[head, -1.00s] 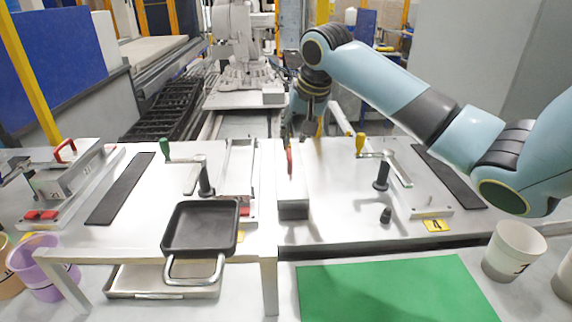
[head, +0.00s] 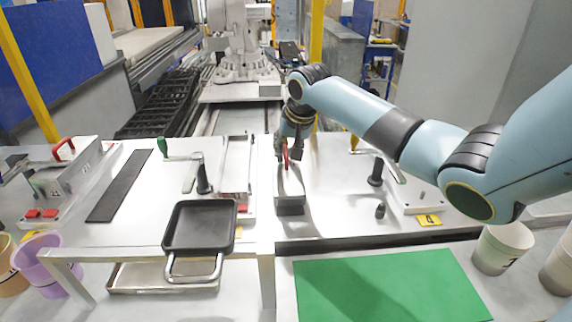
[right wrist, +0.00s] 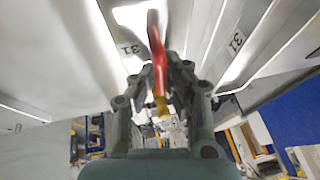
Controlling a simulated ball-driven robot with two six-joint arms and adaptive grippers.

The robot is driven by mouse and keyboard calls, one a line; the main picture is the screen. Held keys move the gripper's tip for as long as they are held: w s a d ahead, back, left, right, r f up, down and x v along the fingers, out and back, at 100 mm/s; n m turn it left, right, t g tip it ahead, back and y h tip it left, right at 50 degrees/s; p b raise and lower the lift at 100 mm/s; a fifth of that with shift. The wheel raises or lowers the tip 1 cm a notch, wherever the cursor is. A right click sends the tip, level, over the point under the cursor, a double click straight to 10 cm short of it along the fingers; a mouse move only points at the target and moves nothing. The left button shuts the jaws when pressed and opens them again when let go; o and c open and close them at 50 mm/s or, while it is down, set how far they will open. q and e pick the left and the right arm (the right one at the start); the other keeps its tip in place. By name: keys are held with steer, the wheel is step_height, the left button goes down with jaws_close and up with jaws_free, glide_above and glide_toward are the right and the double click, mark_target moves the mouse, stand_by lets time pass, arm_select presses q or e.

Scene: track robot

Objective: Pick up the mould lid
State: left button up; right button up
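The mould lid (head: 290,188) is a narrow grey metal block with an upright red handle (head: 286,157). It stands on the white table right of the centre gap. My right gripper (head: 289,153) is down at the handle, with one finger on each side of it. In the right wrist view the red handle (right wrist: 157,62) runs between the fingers of my right gripper (right wrist: 162,75), and gaps show beside it. The gripper looks open; whether a finger touches the handle I cannot tell. My left gripper is not in view.
A crank with a black post (head: 375,172) and a small black knob (head: 380,211) stand right of the lid. A black pan (head: 200,228) is at left front. A green mat (head: 390,285) and a white cup (head: 502,248) are in front. Another red-handled mould (head: 66,178) is far left.

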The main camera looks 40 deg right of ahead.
mark_target(286, 148)
jaws_close()
steer(key=shift+r, duration=0.3)
step_height(286, 148, up, 10)
steer(key=shift+f+b, duration=0.2)
steer(key=shift+b, duration=0.8)
steer(key=shift+w, duration=0.1)
